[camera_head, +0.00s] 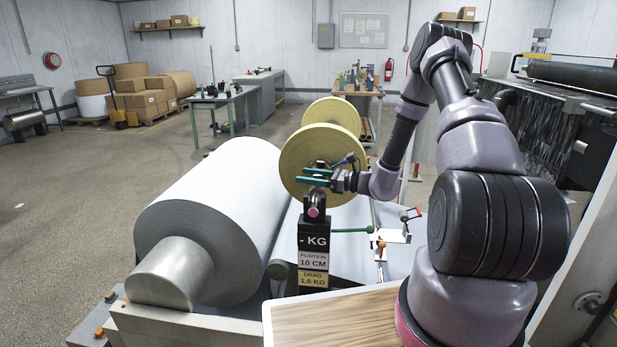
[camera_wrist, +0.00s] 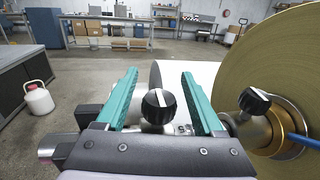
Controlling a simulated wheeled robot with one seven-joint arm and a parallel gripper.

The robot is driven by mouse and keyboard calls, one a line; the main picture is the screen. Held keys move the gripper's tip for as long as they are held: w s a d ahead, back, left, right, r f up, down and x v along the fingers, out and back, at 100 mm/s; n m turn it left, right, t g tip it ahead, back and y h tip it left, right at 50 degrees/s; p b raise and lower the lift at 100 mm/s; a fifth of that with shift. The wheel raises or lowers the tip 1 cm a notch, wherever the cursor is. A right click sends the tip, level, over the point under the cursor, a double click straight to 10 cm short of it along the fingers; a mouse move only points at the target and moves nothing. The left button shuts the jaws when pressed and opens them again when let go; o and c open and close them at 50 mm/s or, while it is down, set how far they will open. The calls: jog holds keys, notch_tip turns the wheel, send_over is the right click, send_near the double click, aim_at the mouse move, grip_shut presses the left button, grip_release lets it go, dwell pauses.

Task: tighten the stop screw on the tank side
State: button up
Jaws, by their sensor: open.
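My gripper (camera_head: 316,177) is open beside the near yellow disc (camera_head: 322,160), above a dark post with a readout sign (camera_head: 312,243). In the wrist view, the teal fingers of my gripper (camera_wrist: 160,74) stand apart. A black knob with a white mark (camera_wrist: 159,106) appears between them, with a gap on each side. A second black knob (camera_wrist: 254,101) shows to the right, by a brass hub in front of the yellow disc (camera_wrist: 284,70). I cannot tell from the pictures which knob is the tank-side stop screw.
A large white paper roll (camera_head: 220,200) lies left of the post. A green-ended lever (camera_head: 350,230), a red-ended lever (camera_head: 411,213) and an orange knob (camera_head: 381,244) are to the right. A wooden top (camera_head: 330,318) is in front. Open floor (camera_head: 80,200) lies at left.

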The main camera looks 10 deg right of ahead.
grip_shut()
jog(key=shift+w+d+m+t+h, duration=0.1)
jog(key=shift+m+t+h, duration=0.2)
jog(key=shift+m+t, duration=0.2)
jog(key=shift+w+d+m+t+h, duration=0.1)
jog(key=shift+m+t+h, duration=0.25)
jog(key=shift+t, duration=0.25)
grip_release()
jog(key=v, duration=1)
jog(key=shift+s+d, duration=0.25)
jog(key=shift+s, duration=0.05)
